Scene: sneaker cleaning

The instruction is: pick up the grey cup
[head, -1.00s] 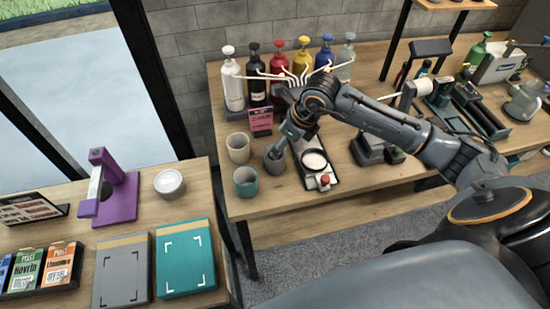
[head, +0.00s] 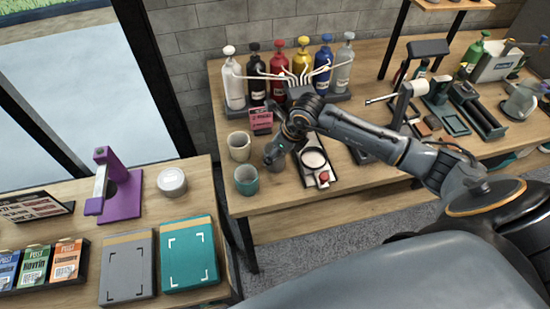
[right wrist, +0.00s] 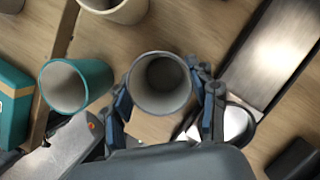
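The grey cup (right wrist: 160,85) stands mouth up between the two fingers of my right gripper (right wrist: 163,92) in the right wrist view. The fingers lie along both sides of the cup, close to its wall; firm contact does not show. In the head view my right gripper (head: 272,153) reaches down at the grey cup and hides most of it. My left gripper is not in view.
A teal cup (head: 246,180) and a beige cup (head: 239,146) stand just left of the grey cup. A black tray (head: 327,178) with a round white dish (head: 313,159) lies close to the right. Pump bottles (head: 279,80) line the back.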

